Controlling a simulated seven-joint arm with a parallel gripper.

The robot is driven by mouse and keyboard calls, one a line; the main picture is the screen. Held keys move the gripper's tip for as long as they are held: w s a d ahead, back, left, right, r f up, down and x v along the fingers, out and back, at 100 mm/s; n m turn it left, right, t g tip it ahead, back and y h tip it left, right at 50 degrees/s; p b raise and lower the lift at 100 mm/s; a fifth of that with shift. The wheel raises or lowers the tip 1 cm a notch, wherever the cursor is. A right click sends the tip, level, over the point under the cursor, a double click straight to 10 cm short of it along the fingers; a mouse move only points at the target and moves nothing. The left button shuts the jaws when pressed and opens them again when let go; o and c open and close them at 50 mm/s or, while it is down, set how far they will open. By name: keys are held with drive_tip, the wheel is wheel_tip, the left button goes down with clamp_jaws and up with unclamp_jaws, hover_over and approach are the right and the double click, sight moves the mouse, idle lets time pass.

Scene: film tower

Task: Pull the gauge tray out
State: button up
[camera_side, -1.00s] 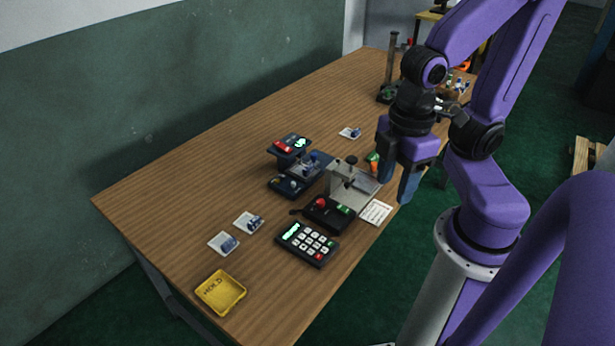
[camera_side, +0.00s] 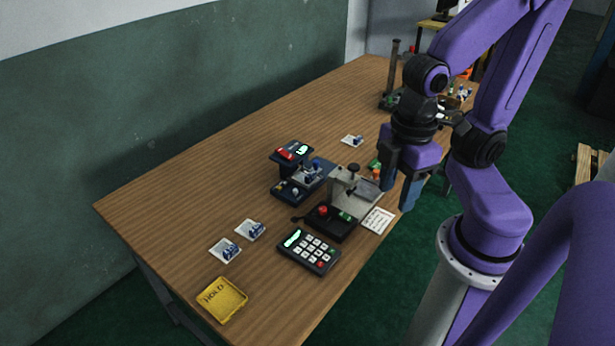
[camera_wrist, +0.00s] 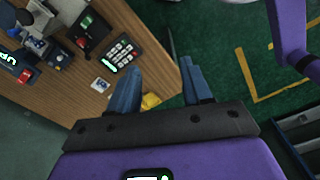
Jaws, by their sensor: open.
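A dark blue gauge stand (camera_side: 291,155) with a red and lit panel stands mid-table in the side view. A small grey plate (camera_side: 308,175) with blue parts sits on its front side. Beside it is a grey block fixture (camera_side: 342,188) with a dark knob and a pale plate (camera_side: 367,190) at its right. I cannot tell surely which piece is the gauge tray. My gripper (camera_side: 401,182) is open and empty, off the table's right edge, right of the fixture. In the wrist view its blue fingers (camera_wrist: 160,72) are apart with nothing between them.
A black box with red and green buttons (camera_side: 332,221), a keypad (camera_side: 309,251), a white card (camera_side: 378,220) and a yellow HOLD tray (camera_side: 222,299) lie near the front. Small white cards with blue parts (camera_side: 250,230) lie left.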

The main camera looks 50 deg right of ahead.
drive_tip(key=w+a+m, duration=0.1)
drive_tip(key=w+m, duration=0.4)
drive_tip(key=m, duration=0.1)
drive_tip(key=m+t+y, duration=0.3)
drive_tip(key=m, duration=3.1)
hover_over(316, 161)
drive_tip(key=s+d, duration=0.5)
wheel_tip(316, 161, down, 9)
drive_tip(key=x, duration=1.7)
drive_tip(key=shift+d+f, duration=0.1)
drive_tip(key=shift+f, duration=0.05)
clamp_jaws()
